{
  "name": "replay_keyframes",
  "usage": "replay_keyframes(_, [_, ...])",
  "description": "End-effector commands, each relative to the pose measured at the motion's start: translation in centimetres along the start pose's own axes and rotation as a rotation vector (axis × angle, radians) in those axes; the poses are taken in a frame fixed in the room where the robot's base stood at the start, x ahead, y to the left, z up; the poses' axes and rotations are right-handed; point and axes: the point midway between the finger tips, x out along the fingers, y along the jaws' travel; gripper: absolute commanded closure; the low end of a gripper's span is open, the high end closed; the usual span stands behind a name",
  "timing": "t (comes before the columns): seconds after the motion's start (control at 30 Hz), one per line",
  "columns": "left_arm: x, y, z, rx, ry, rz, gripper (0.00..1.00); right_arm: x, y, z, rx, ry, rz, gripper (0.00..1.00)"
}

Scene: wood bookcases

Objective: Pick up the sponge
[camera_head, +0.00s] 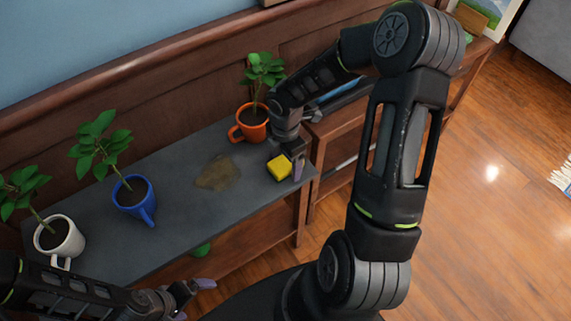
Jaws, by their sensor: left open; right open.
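A small yellow sponge (279,167) lies on the grey shelf top (180,240) near its right end. My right gripper (293,163) is at the sponge's right side, pointing down, with one finger showing just right of it. Its other finger is hidden, and I cannot tell whether it touches the sponge. My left gripper (192,299) is open and empty at the bottom of the view, in front of the shelf's front edge and well away from the sponge.
A brown stain (217,174) marks the shelf top left of the sponge. Potted plants stand in an orange mug (250,124) behind the sponge, a blue mug (135,199) and a white mug (60,240) to the left. A brown wooden panel (130,90) runs behind.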

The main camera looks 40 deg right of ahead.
Motion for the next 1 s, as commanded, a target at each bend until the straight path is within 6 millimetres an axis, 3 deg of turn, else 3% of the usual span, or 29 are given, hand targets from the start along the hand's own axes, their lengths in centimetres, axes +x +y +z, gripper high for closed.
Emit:
replay_keyframes(0.23, [0.0,0.0,0.0,0.0,0.0,0.0,0.0,-0.02,0.0,0.0,0.0,0.0,0.0,0.22])
replay_keyframes(1.0, [0.0,0.0,0.0,0.0,0.0,0.0,0.0,-0.02,0.01,0.0,0.0,0.0,0.0,0.85])
